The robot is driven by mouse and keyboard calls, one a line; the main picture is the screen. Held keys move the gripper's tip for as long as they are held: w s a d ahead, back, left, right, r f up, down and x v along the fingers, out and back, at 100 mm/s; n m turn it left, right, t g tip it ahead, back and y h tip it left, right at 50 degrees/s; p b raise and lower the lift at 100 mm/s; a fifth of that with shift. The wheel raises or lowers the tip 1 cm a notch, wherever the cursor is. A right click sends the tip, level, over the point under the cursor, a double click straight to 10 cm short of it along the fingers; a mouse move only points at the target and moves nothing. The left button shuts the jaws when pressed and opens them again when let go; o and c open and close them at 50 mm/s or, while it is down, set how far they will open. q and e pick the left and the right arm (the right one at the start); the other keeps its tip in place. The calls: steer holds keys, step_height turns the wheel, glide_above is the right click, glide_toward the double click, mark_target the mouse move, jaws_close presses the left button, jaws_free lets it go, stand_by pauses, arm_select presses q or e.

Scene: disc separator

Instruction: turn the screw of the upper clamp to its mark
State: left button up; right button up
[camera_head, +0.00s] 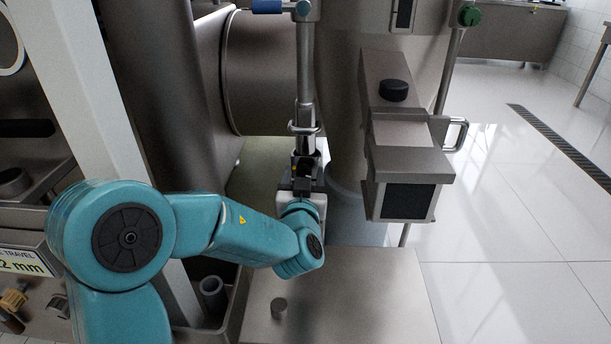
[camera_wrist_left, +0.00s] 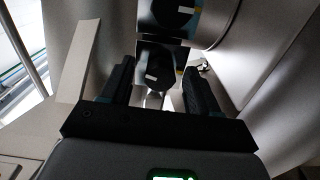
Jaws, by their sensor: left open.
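My left gripper (camera_head: 304,172) reaches forward at the centre of the head view, just below a vertical metal rod (camera_head: 305,75) with a small cross-piece. In the left wrist view my left gripper (camera_wrist_left: 158,76) is open, with a dark finger on each side. A dark block with a round face (camera_wrist_left: 160,72) shows between and beyond the fingers; I cannot tell whether it touches them. A similar dark piece (camera_wrist_left: 172,14) is above it. I cannot tell which part is the upper clamp's screw, and no mark is readable. My right gripper is not in view.
A blue handle (camera_head: 266,6) is at the rod's top. A metal box with a black knob (camera_head: 394,90) stands right of the gripper. A green knob (camera_head: 470,16) is farther right. A steel plate (camera_head: 370,300) lies below. The tiled floor (camera_head: 530,230) at right is clear.

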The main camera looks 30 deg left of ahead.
arm_select(q)
steer(key=c, duration=1)
steer(key=shift+c, duration=0.2)
